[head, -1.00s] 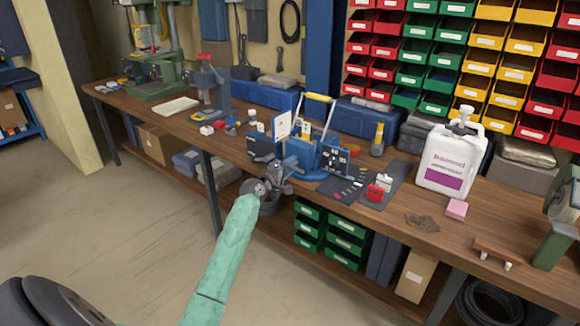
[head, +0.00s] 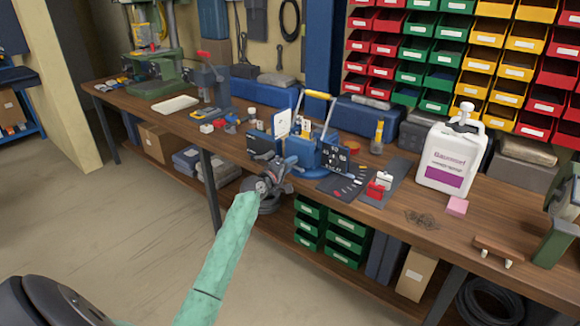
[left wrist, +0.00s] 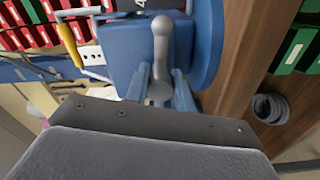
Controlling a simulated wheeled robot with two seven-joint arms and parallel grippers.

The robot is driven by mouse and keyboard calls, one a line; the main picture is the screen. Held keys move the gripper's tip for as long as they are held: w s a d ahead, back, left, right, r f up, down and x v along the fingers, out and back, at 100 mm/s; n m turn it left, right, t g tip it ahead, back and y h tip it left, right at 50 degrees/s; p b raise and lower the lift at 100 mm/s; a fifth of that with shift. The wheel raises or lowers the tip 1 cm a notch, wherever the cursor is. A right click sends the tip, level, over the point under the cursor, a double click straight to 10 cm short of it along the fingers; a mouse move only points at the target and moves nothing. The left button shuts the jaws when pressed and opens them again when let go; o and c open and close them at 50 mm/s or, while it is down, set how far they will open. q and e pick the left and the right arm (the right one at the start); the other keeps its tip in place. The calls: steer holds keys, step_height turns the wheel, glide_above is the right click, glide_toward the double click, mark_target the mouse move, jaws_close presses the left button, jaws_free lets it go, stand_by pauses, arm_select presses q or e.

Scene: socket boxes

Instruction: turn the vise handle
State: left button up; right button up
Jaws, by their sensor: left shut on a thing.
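The blue vise (head: 305,158) stands at the front edge of the wooden bench. It also fills the upper middle of the left wrist view (left wrist: 120,48). Its grey handle (left wrist: 161,45), a bar with rounded ends, shows upright in the left wrist view. My left gripper (head: 288,163) is in front of the vise in the head view. In the left wrist view its blue fingers (left wrist: 160,88) are shut around the lower end of the handle. In the head view the handle is mostly hidden by the gripper. My right gripper is not in view.
A caddy with a yellow grip (head: 320,95) is close behind the vise. A dark mat (head: 345,190) with small parts lies to the right, then a white jug (head: 450,160) and a pink block (head: 457,206). Green bins (head: 343,240) sit on the shelf below.

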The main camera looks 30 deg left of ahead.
arm_select(q)
steer(key=m, duration=0.1)
steer(key=m+b, duration=0.2)
steer(key=m, duration=0.1)
steer(key=shift+f, duration=0.25)
steer(key=m+b, duration=0.1)
steer(key=m, duration=0.1)
steer(key=shift+m, duration=0.4)
steer(key=m, duration=0.2)
steer(key=shift+m, duration=0.4)
steer(key=m, duration=0.2)
steer(key=shift+m, duration=1.2)
steer(key=m+p, duration=0.1)
steer(key=m, duration=0.5)
steer(key=shift+a, duration=0.1)
steer(key=m, duration=0.5)
steer(key=shift+m, duration=2.4)
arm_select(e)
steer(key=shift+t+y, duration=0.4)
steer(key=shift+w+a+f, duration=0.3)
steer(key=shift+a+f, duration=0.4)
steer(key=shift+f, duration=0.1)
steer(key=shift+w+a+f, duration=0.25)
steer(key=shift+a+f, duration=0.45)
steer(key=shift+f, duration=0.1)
arm_select(q)
steer(key=shift+m, duration=0.4)
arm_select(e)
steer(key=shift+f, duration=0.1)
